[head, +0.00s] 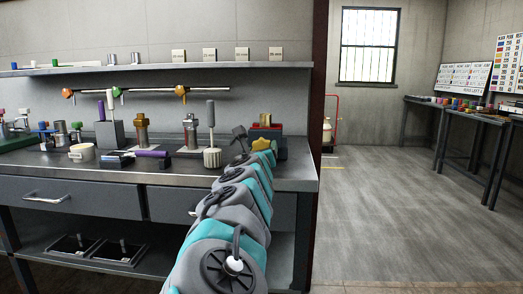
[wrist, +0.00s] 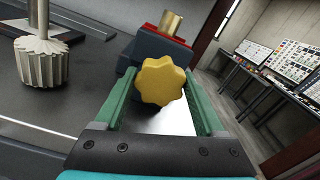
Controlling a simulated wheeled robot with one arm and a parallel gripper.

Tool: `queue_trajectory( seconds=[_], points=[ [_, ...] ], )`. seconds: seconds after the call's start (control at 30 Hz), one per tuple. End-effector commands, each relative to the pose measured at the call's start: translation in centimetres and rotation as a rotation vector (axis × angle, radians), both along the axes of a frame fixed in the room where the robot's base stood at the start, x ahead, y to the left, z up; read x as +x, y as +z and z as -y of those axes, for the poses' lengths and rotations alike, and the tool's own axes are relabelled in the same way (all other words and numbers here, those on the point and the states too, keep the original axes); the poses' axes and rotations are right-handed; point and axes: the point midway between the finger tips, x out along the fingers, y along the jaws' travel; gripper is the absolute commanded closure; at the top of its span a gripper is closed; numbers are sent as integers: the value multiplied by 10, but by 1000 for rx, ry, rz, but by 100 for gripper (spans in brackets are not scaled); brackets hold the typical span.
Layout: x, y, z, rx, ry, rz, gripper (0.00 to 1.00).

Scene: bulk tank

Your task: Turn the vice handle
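The vice handle is a yellow lobed knob (wrist: 162,81) on the near face of the vice. In the head view the knob (head: 261,145) shows at the right end of the bench. The vice (wrist: 143,46) is dark blue-grey with red on top, and a brass cylinder (wrist: 172,23) stands upright in it. My gripper (wrist: 160,86) is open, with its two green fingers on either side of the knob. A gap shows between the knob and each finger. The knob hides the shaft behind it. In the head view my arm hides much of the gripper.
A pale ribbed gear on a shaft (wrist: 40,64) stands left of my gripper. The bench (head: 110,175) also holds brass fittings (head: 141,130) and a purple-handled tool (head: 150,154). A shelf (head: 170,67) runs above. Open floor (head: 400,230) lies right of the bench.

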Motion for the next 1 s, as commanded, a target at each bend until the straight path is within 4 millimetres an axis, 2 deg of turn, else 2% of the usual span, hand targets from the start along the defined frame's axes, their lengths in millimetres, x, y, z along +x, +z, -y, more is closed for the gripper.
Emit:
queue_trajectory(
  seconds=[0.07,0.53,0.77,1.0],
  points=[
    [0,0,0,0,0,0,38],
    [0,0,0,0,0,0,90],
    [0,0,0,19,0,1,90],
    [0,0,0,125,0,3,90]
  ],
)
